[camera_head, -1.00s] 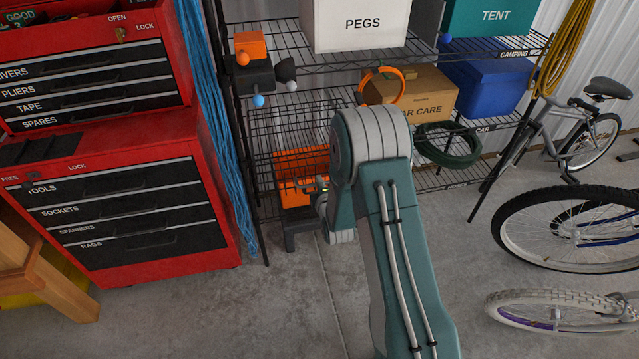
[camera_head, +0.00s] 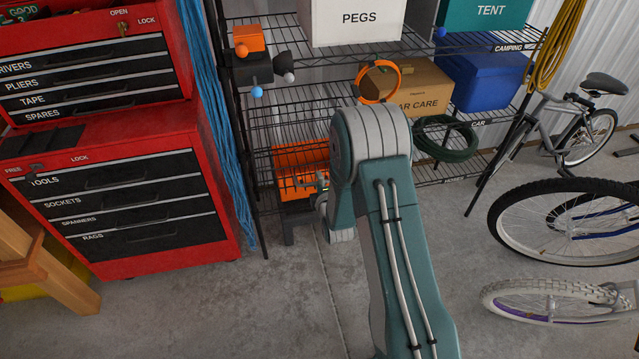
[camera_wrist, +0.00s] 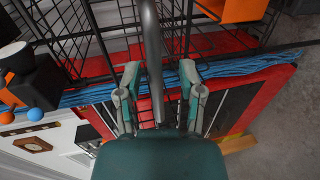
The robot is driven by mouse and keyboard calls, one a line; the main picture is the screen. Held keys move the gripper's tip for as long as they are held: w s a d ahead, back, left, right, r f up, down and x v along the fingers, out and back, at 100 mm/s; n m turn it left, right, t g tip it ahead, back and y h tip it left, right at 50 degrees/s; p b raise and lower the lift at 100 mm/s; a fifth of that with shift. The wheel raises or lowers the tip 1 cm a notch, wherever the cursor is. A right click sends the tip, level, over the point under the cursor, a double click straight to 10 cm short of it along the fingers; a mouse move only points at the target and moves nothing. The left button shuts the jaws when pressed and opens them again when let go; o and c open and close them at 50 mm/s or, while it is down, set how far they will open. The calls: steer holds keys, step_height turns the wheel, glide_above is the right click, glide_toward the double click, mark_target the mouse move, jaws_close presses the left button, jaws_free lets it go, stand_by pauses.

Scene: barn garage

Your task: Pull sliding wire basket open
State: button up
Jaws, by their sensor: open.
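The wire basket (camera_head: 268,122) is a black wire grid on the middle level of the shelf rack, just left of my arm. Orange shows through and below its wires. In the head view my gripper (camera_head: 322,190) sits low beside the orange bin (camera_head: 297,160) and is mostly hidden behind my own arm. In the wrist view my gripper (camera_wrist: 160,80) is open, with its two fingers apart. A thick dark rod (camera_wrist: 152,40) passes between the fingers in the picture. I cannot tell whether it is the basket's handle, or whether the fingers touch it.
A red tool chest (camera_head: 120,210) stands close on the left, with a blue rope (camera_head: 215,120) hanging at its side. A green hose coil (camera_head: 445,140) lies on the rack at right.

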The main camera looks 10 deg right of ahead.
steer(key=v, duration=1.2)
steer(key=s+r+m+g, duration=0.25)
steer(key=r+m, duration=0.25)
steer(key=r, duration=0.3)
steer(key=s+r+m+g, duration=0.2)
steer(key=r+m+g, duration=0.15)
steer(key=r, duration=0.45)
steer(key=s+r+m+g, duration=0.2)
steer(key=s+r+m, duration=0.2)
steer(key=s, duration=0.6)
steer(key=s+r+m+g, duration=0.2)
steer(key=s+r+m, duration=0.3)
steer(key=s, duration=0.5)
steer(key=shift+s+a, duration=0.2)
steer(key=shift+a, duration=0.1)
